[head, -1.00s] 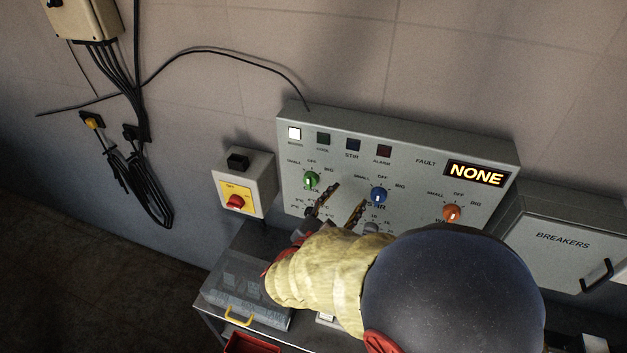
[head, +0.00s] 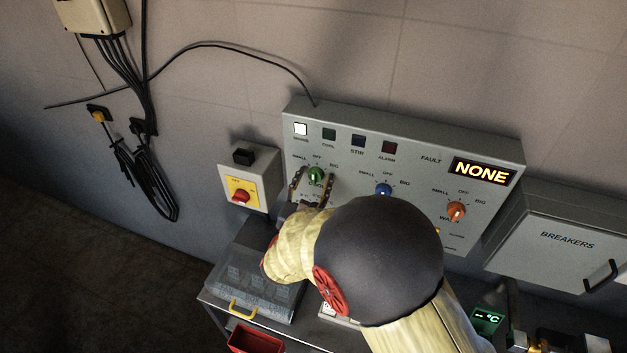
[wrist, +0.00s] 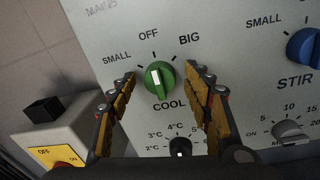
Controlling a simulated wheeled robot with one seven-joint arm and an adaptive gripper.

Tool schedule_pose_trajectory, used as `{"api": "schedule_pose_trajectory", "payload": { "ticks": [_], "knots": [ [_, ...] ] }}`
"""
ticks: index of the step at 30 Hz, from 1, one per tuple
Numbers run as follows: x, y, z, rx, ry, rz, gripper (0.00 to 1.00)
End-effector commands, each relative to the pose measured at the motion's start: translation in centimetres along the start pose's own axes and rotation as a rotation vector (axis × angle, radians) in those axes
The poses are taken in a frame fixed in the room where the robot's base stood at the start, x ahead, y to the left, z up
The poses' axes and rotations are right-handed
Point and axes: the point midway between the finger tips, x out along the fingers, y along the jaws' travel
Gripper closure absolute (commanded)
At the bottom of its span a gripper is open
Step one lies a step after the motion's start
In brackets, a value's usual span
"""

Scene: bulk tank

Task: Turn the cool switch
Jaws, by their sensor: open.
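The cool switch is a green knob (wrist: 160,80) with a white pointer mark, labelled SMALL, OFF and BIG. Its mark points up, about at OFF. In the head view the green knob (head: 316,174) sits at the left of the grey control panel (head: 420,170). My gripper (wrist: 166,80) is open, with its two yellow-black fingers on either side of the knob and gaps between fingers and knob. In the head view my gripper (head: 311,182) is in front of the knob. I cannot tell the depth between fingertips and panel.
The blue STIR knob (wrist: 304,48) is to the right. A small black temperature dial (wrist: 180,148) is below the green knob. A box with a red switch (head: 240,196) is left of the panel. The display (head: 481,171) reads NONE.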

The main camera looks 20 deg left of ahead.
Motion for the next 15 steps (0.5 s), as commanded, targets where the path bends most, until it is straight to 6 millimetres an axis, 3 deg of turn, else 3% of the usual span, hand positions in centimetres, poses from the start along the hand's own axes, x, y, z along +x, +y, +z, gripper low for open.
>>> {"api": "schedule_pose_trajectory", "payload": {
  "ticks": [6,15],
  "knots": [
    [0.03,0.01,0.02,0.000,0.000,0.000,0.50],
    [0.02,0.01,0.03,0.000,0.000,0.000,0.67]
  ]
}}
